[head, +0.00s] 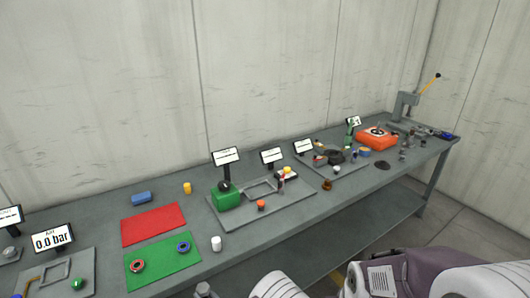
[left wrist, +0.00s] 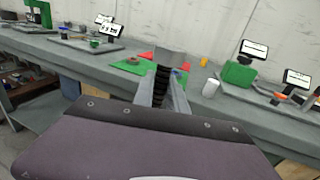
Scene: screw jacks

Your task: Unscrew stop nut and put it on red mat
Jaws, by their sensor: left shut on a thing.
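The red mat (head: 153,224) lies flat and bare on the grey bench, behind the green mat (head: 155,275). A red ring (head: 137,265) and a blue ring (head: 183,247) lie on the green mat. In the left wrist view my left gripper (left wrist: 163,75) is shut on a dark, ribbed thing (left wrist: 160,88), with a grey block-like part (left wrist: 170,58) just past the fingertips. I cannot tell whether the held thing is the stop nut. The fingers point towards the bench, and the red mat (left wrist: 147,55) shows partly behind them. My right gripper is not in view.
A white cylinder (head: 216,243) stands right of the green mat. A blue block (head: 141,197) and a yellow cylinder (head: 187,188) stand behind the red mat. A green block (head: 226,198) sits on a grey tray (head: 300,211). Displays and more fixtures line the bench.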

